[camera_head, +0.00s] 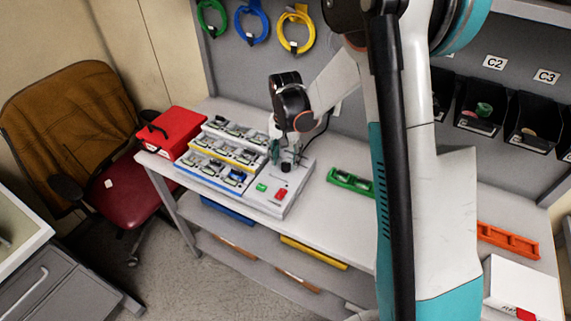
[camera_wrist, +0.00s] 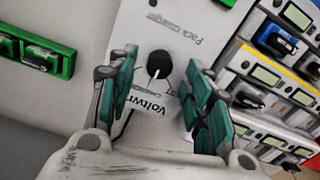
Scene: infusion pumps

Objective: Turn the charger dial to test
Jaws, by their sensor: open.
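The charger (camera_head: 270,203) is a light grey box on the bench with a green and a red part on its sloped front. Its black dial (camera_head: 286,167) sits near the top; in the wrist view the dial (camera_wrist: 158,64) shows a white pointer line, with partly hidden lettering around it. My gripper (camera_head: 287,158) is above the dial, pointing down. In the wrist view my gripper (camera_wrist: 160,85) has its two green-padded fingers apart on either side of the dial, with visible gaps. Nothing is held. Whether the fingertips reach down level with the dial is unclear.
A tiered rack of pumps (camera_head: 222,155) stands left of the charger, with a red case (camera_head: 170,133) beyond it. A green holder (camera_head: 350,181) lies to the right. Black bins (camera_head: 478,108) line the wall. Bare bench lies right of the charger.

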